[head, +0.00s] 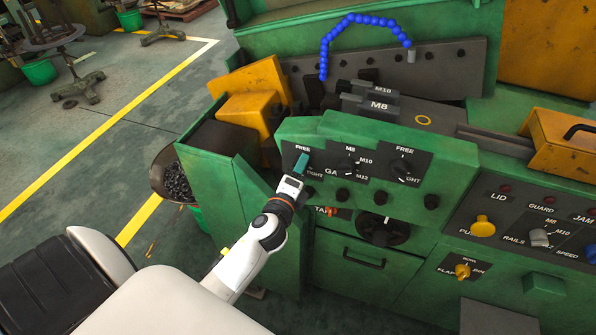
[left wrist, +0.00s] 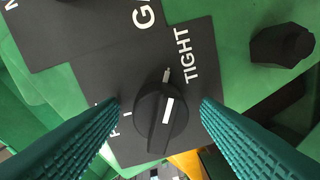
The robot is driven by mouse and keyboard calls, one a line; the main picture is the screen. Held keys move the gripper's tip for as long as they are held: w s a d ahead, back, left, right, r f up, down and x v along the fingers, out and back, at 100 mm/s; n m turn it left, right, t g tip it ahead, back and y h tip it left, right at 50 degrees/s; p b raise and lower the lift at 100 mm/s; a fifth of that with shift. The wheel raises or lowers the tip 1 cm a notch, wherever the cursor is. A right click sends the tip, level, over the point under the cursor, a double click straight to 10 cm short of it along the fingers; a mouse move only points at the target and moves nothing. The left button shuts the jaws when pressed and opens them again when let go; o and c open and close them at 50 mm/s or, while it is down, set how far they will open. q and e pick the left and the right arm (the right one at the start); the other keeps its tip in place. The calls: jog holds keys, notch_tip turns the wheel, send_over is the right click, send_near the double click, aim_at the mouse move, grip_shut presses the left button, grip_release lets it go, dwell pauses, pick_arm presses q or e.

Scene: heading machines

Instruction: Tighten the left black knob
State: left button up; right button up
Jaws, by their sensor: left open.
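The left black knob (left wrist: 160,118) sits on a dark plate in the left wrist view, with a white mark on its face. The word TIGHT shows beside it; the other label is partly covered by a finger. My left gripper (left wrist: 162,106) is open, with one teal finger on each side of the knob and a visible gap to it. In the head view my left gripper (head: 300,166) is at the left end of the green panel and hides most of this knob. My right gripper is not in view.
A middle knob (head: 351,167) with M8, M10 and M12 labels and a right FREE/TIGHT knob (head: 401,171) share the panel (head: 448,158). Small black knobs (head: 381,197) line its lower part. A pan of small parts (head: 176,182) hangs to the left.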

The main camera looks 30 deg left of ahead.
pick_arm(q)
jog(key=b+v, duration=0.3)
jog(key=v, duration=0.9)
jog(key=s+d+f+n+g+h+b, duration=0.1)
jog(key=s+f+n+g, duration=0.15)
jog(key=f, duration=0.95)
jog(key=s+d+f+n+g+h+b, duration=0.1)
jog(key=s+d+f+n+g, duration=0.15)
jog(key=f, duration=0.95)
jog(key=s+d+f+n+g+h+b, duration=0.1)
jog(key=f+g, duration=0.2)
jog(key=f, duration=0.8)
jog(key=s+f+n+g+h+b, duration=0.1)
jog(key=s+f+n+g+b, duration=0.2)
jog(key=s+f, duration=2)
jog(key=s+n+g, duration=0.3)
jog(key=n+g, duration=0.1)
jog(key=n, duration=0.2)
jog(key=shift+s+d+f+n+g+h, duration=0.15)
jog(key=shift+s+d+n+g+h, duration=0.15)
jog(key=shift+d+n+g, duration=0.1)
